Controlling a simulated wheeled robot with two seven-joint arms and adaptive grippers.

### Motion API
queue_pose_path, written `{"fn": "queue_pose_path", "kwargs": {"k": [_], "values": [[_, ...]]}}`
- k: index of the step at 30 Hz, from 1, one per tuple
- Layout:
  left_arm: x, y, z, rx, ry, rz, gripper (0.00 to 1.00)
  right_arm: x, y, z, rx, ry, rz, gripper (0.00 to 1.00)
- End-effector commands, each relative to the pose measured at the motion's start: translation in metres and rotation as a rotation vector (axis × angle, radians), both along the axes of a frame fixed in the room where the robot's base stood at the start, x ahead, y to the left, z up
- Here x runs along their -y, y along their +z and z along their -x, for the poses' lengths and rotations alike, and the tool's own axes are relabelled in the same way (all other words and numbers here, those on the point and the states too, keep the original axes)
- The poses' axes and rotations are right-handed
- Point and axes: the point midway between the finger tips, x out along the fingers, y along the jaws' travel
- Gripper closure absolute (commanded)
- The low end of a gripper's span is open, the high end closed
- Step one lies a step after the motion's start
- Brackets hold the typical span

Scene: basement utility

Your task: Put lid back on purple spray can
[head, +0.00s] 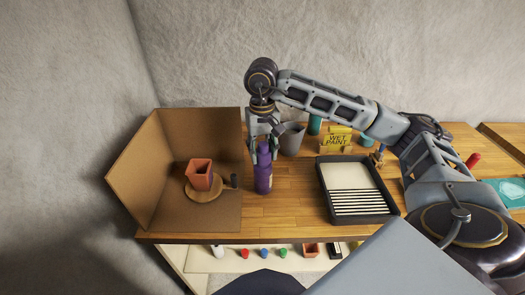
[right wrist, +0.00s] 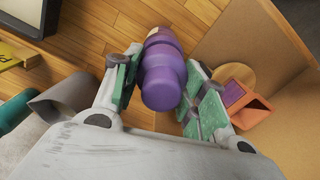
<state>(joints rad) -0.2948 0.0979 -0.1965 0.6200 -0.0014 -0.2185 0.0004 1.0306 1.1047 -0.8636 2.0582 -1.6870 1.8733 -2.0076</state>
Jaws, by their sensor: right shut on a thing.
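The purple spray can (head: 263,180) stands upright on the wooden workbench, just right of the cardboard spray booth. My right gripper (head: 263,146) reaches down over its top and is shut on the purple lid (head: 264,149). In the right wrist view the lid (right wrist: 162,90) sits between the green-padded fingers, with the can body (right wrist: 161,45) beyond it. The lid is in line with the can and appears to meet its top; I cannot tell whether it is fully seated. My left gripper is not in view.
In the cardboard booth (head: 170,125) a terracotta pot (head: 200,174) stands on a round wooden turntable (head: 205,196). A black tray (head: 376,215) lies to the right. A grey cup (head: 291,140) and a yellow wet paint sign (head: 338,138) stand behind. Bare bench lies between can and tray.

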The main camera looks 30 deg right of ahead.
Motion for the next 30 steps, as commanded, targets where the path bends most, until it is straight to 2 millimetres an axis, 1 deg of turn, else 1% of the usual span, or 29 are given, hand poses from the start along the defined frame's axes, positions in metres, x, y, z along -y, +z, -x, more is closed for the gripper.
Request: {"fn": "queue_pose_path", "kwargs": {"k": [4, 5, 10, 17, 20, 22, 23, 30], "values": [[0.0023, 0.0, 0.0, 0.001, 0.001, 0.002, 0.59, 0.0, 0.0, 0.0, 0.0, 0.0, 0.0, 0.71], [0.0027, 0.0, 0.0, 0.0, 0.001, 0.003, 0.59, -0.0001, 0.0, 0.0, 0.0, 0.0, 0.0, 0.55], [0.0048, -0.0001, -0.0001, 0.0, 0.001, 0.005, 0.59, 0.0, -0.0001, 0.0, 0.0, 0.0, 0.0, 0.34], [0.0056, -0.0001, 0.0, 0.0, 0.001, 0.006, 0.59, 0.0, -0.0001, 0.0001, 0.0, 0.0, 0.0, 0.33], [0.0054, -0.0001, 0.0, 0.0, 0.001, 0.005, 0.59, 0.0, -0.0001, 0.0001, 0.0, 0.0, 0.0, 0.23], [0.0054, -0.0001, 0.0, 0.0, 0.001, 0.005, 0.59, 0.0, -0.0001, 0.0001, 0.0, 0.0, 0.0, 0.14], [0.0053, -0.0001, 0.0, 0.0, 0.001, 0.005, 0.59, 0.0, -0.0001, 0.0001, 0.0, 0.0, 0.0, 0.11], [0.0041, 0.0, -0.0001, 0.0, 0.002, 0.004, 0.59, 0.0, -0.0001, 0.0001, 0.0, 0.0, 0.0, 0.11]]}}
